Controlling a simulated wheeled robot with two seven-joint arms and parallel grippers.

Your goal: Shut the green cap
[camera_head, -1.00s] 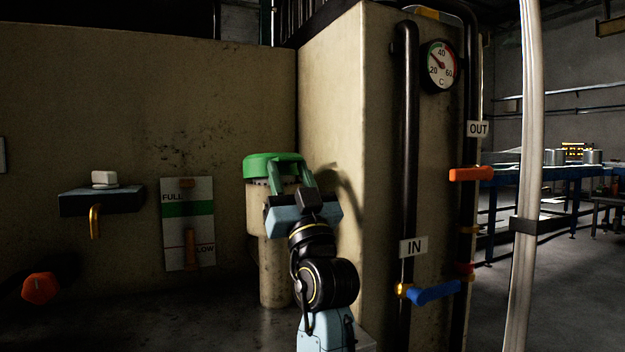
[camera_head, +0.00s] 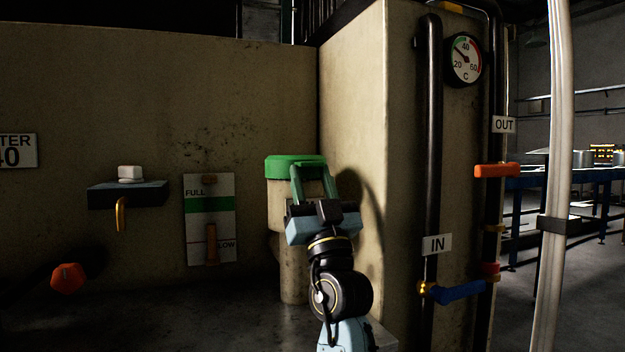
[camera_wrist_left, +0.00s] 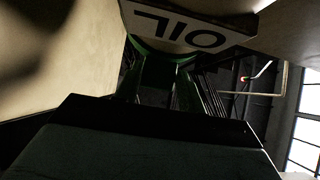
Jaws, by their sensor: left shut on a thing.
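The green cap (camera_head: 290,165) sits on top of the beige upright filler pipe (camera_head: 290,277) in the corner of the walls. My left gripper (camera_head: 314,170) is at the cap's right front edge, its two green fingers shut on the cap. In the left wrist view the fingers (camera_wrist_left: 160,80) reach up to the cap's green edge (camera_wrist_left: 165,50), beneath a plate with the letters OIL (camera_wrist_left: 185,27). The cap looks level, and I cannot tell whether it is fully seated. My right gripper is not in view.
A level gauge marked FULL and LOW (camera_head: 210,240) and a small shelf (camera_head: 145,194) with a white block are on the wall at left. At right stand black pipes (camera_head: 432,150) with an orange handle (camera_head: 496,170) and a blue handle (camera_head: 460,291). A pale pole (camera_head: 556,170) stands farther right.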

